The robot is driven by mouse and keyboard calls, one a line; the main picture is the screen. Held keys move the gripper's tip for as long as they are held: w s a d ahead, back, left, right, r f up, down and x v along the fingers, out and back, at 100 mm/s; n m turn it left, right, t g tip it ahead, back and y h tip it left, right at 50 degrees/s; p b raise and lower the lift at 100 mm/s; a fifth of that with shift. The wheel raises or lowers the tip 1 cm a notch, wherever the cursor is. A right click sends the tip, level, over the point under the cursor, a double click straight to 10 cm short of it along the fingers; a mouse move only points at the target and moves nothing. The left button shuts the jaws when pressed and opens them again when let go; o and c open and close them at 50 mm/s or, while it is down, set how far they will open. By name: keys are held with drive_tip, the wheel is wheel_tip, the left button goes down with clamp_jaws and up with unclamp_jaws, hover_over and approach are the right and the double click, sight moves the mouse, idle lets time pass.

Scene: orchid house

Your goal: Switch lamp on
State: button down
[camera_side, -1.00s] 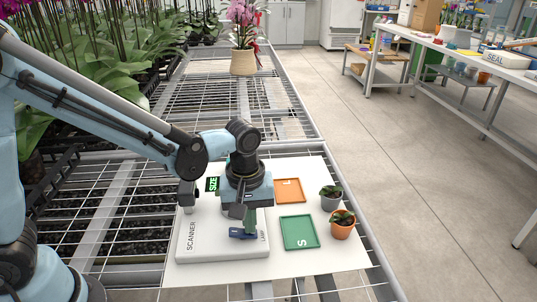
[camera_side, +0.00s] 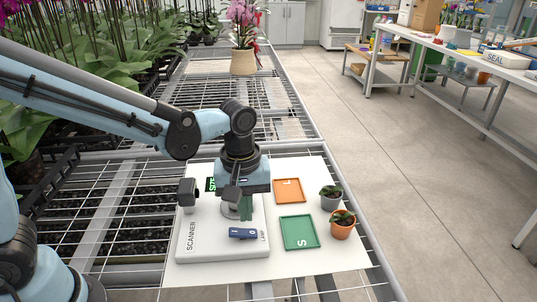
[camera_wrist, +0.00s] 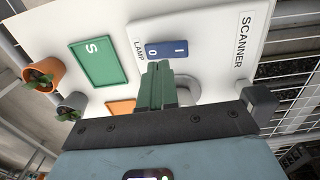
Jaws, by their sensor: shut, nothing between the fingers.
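The lamp switch (camera_side: 243,233) is a blue rocker on the front part of the white scanner box (camera_side: 196,248), beside the word LAMP. In the wrist view the switch (camera_wrist: 166,50) shows the marks I and O, with the O end nearer the word LAMP. I cannot tell for sure which end is pressed down. My gripper (camera_side: 246,216) is shut and empty, its green fingers pointing down above the scanner, just behind the switch and apart from it. In the wrist view my fingertips (camera_wrist: 158,66) show just below the switch. No lamp glow is clear.
A green tray marked S (camera_side: 300,232) and an orange tray (camera_side: 289,190) lie right of the scanner. Two small potted plants, one in a grey pot (camera_side: 331,202) and one in an orange pot (camera_side: 342,230), stand at the right edge of the white board (camera_side: 318,262).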

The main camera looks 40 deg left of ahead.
sight(257, 231)
wheel_tip(257, 231, up, 11)
drive_tip(key=w+d, duration=0.1)
drive_tip(key=shift+w+d, duration=0.25)
drive_tip(key=shift+d, duration=0.05)
drive_tip(key=shift+a+f, duration=0.1)
